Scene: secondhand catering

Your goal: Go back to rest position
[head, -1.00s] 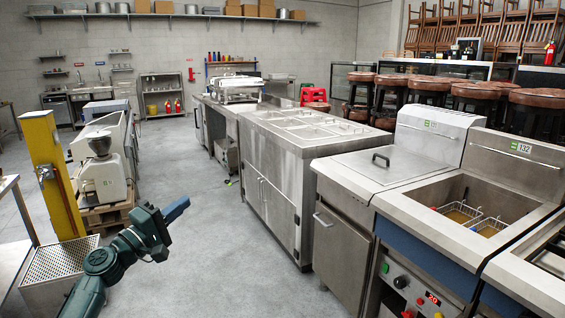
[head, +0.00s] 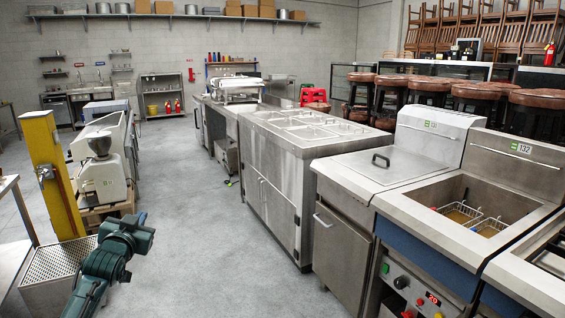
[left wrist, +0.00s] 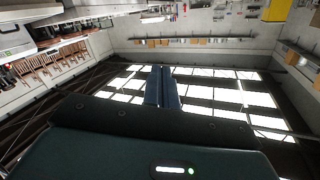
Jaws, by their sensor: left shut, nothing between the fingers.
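My left arm shows in the head view at the lower left, over the aisle floor, with its dark green wrist raised. In the left wrist view the blue fingers of my left gripper (left wrist: 162,88) are together and empty. That wrist camera sees the ceiling with its bright panels, so the gripper points upward. My right gripper is in neither view.
Fryers (head: 475,200) and a steel counter (head: 275,190) line the right side. A yellow post (head: 52,175), a perforated drain tray (head: 58,262) and a grinder-like machine (head: 103,170) stand left, close to my left arm.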

